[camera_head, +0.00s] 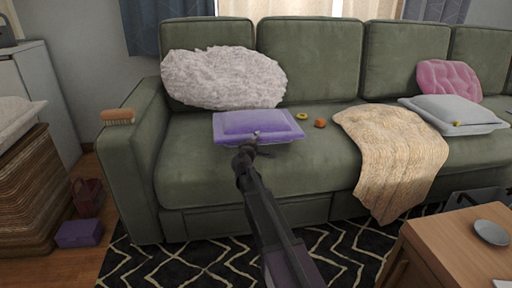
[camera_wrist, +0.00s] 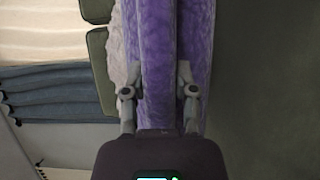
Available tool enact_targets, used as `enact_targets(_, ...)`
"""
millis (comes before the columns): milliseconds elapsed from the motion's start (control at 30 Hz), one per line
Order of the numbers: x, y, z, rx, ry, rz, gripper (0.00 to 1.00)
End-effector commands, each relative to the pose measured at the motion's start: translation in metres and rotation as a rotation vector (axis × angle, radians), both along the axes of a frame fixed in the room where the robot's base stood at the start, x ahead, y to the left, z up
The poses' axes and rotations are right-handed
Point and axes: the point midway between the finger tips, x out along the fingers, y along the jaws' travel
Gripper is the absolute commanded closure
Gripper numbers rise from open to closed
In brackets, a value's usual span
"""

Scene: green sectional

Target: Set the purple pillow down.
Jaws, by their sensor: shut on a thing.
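The purple pillow (camera_head: 258,125) is flat and square with a raised middle. In the head view it appears at the sofa seat, in front of the white fluffy cushion. My gripper (camera_head: 254,143) is at the pillow's front edge. In the wrist view the pillow (camera_wrist: 158,60) fills the space between the two fingers of my gripper (camera_wrist: 158,85), which are shut on its edge. I cannot tell whether the pillow's underside touches the seat.
The green sofa (camera_head: 190,165) has a white fluffy cushion (camera_head: 222,78), small yellow (camera_head: 302,116) and orange (camera_head: 320,123) items, a beige blanket (camera_head: 392,150), a grey pillow (camera_head: 452,110) and a pink cushion (camera_head: 448,78). A brush (camera_head: 118,116) lies on the left armrest. A wooden table (camera_head: 455,245) stands front right.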

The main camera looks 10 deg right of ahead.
Motion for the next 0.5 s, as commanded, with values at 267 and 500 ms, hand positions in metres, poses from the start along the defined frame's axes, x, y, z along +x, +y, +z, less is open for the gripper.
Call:
enact_targets(267, 0.000, 0.000, -0.007, 0.000, -0.001, 0.000, 1.00)
enact_targets(500, 0.000, 0.000, -0.026, 0.000, -0.001, 0.000, 1.00)
